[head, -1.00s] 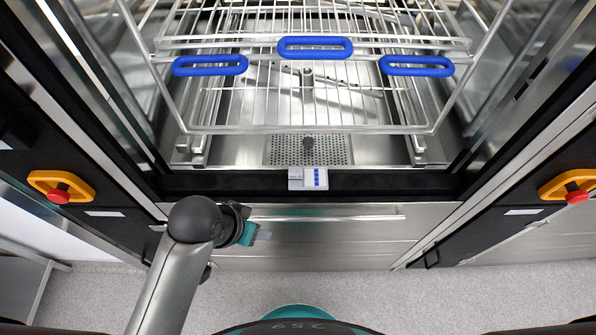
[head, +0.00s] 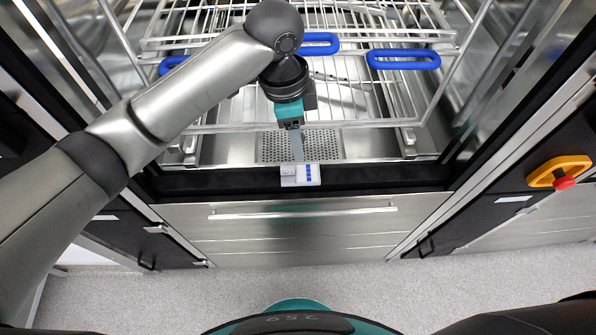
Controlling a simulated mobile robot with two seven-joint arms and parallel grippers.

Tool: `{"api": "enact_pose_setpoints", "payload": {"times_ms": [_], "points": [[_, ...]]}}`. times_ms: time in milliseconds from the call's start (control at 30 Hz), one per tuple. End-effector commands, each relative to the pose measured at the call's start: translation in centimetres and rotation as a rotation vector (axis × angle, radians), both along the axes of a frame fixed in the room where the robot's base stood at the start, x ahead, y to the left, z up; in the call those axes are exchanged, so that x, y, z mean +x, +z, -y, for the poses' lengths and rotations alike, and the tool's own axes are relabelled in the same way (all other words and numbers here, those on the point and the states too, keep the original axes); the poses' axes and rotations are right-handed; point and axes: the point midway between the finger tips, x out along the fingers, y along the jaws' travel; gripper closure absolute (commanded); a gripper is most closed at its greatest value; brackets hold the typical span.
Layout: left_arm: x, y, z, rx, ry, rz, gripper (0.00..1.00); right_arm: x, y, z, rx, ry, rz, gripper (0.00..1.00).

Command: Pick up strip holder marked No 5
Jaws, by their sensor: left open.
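A small white strip holder (head: 301,175) with blue marks on its right part sits on the black front sill of the washer chamber. Its number is too small to read. My left gripper (head: 297,157) reaches in from the left, above and just behind the holder. Its finger points down towards the holder's back edge. The jaws are open, and I cannot tell whether they touch the holder. My right gripper is not in view.
Wire racks with blue handles (head: 404,59) stand inside the chamber behind the gripper. A perforated drain plate (head: 327,147) lies behind the sill. A steel drawer front with a bar handle (head: 302,212) is below. An orange switch plate with a red button (head: 565,182) is at right.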

Motion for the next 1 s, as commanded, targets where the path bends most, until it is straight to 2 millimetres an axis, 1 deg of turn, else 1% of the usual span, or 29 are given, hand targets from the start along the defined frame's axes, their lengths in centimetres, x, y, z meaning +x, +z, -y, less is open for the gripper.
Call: {"api": "enact_pose_setpoints", "payload": {"times_ms": [33, 200, 333, 433, 600, 700, 800, 900, 1000], "points": [[0.8, 0.7, -0.6, 0.033, -0.015, 0.005, 0.50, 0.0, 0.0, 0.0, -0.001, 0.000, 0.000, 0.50], [2.1, 2.0, -2.0, 0.100, -0.047, -0.001, 0.50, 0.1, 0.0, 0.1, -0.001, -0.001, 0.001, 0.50], [2.4, 2.0, -2.3, 0.117, -0.054, -0.006, 0.50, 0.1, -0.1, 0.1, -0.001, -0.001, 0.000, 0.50], [2.3, 0.6, -2.4, 0.120, -0.055, -0.010, 0.50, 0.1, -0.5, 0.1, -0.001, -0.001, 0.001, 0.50], [2.3, -3.2, -2.4, 0.120, -0.055, -0.010, 0.50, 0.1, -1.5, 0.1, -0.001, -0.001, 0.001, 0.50], [2.3, -5.2, -2.3, 0.118, -0.053, -0.008, 0.50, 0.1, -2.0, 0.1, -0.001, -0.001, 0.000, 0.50], [2.3, -6.7, -2.3, 0.117, -0.054, -0.007, 0.50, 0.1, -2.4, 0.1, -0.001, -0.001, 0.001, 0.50], [2.4, -7.5, -2.3, 0.117, -0.054, -0.006, 0.50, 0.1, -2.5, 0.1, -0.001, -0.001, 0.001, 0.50], [2.4, -7.8, -2.3, 0.116, -0.055, -0.005, 0.50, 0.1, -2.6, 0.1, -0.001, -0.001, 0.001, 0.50]]}}
